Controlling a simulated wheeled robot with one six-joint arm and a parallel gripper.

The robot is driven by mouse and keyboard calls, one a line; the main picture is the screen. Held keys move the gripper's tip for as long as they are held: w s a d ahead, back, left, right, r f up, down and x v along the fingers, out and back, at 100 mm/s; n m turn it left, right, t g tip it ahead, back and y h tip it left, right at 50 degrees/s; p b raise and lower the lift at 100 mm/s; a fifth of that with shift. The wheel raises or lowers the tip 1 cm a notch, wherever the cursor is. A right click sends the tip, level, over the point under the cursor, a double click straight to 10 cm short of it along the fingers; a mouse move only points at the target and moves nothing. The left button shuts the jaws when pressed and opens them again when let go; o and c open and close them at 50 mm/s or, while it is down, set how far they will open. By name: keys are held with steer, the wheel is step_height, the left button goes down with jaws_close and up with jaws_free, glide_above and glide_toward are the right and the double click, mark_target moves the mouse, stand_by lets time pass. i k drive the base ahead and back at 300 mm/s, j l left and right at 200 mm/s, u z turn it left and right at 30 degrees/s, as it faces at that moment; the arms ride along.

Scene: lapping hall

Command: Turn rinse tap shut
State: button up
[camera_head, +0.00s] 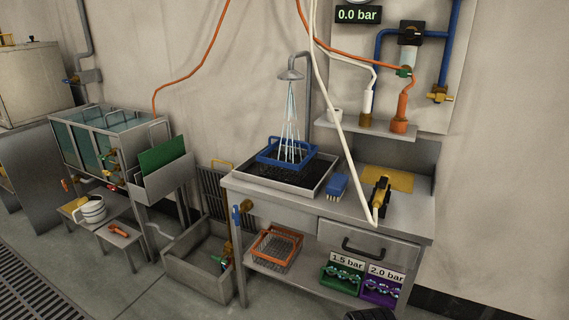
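Water runs from the shower head (290,74) down into a grey tray (322,180) on the steel bench, over a blue frame (284,152). A tap with a blue lever (237,216) and a brass body (248,204) sits at the bench's left front corner. It looks like the rinse tap. Its lever hangs roughly upright.
A grey floor trough (190,281) stands left of the bench, with a brass valve (227,250) at its right side. An orange basket (275,247) sits on the lower shelf. A white hose (330,95) hangs across the bench. Floor shows at the front left.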

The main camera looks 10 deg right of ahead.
mark_target(236, 215)
steer(key=i+j, duration=0.9)
steer(key=i+u, duration=0.05)
steer(key=i, duration=0.05)
